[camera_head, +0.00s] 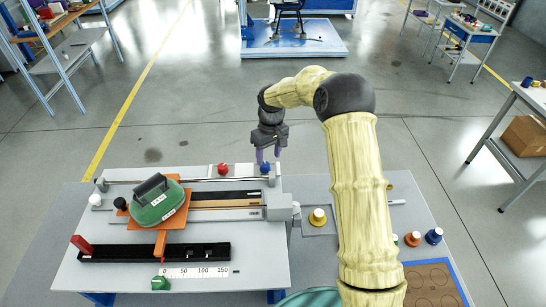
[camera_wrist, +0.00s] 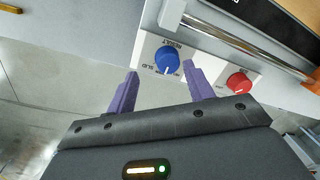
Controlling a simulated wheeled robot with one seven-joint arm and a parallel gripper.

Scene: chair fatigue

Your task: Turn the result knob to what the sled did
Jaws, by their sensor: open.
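The blue knob (camera_wrist: 167,60) sits on a white plate marked RESULT, with a SLID label beside it; its pointer direction is too small to tell. It also shows in the head view (camera_head: 265,168) at the bench's far edge. My gripper (camera_wrist: 160,68) is open, its purple fingertips to either side of the blue knob in the picture; contact cannot be told. In the head view my gripper (camera_head: 268,160) points down at that knob. The sled (camera_head: 174,224), an orange plate, carries a green weight (camera_head: 157,203) at the left of the track.
A red knob (camera_wrist: 239,83) is close beside my right finger, and a metal rail (camera_wrist: 235,38) runs nearby. A black strip (camera_head: 140,252) with a red block (camera_head: 82,244) lies in front of the sled. A yellow weight (camera_head: 318,216) stands to the right.

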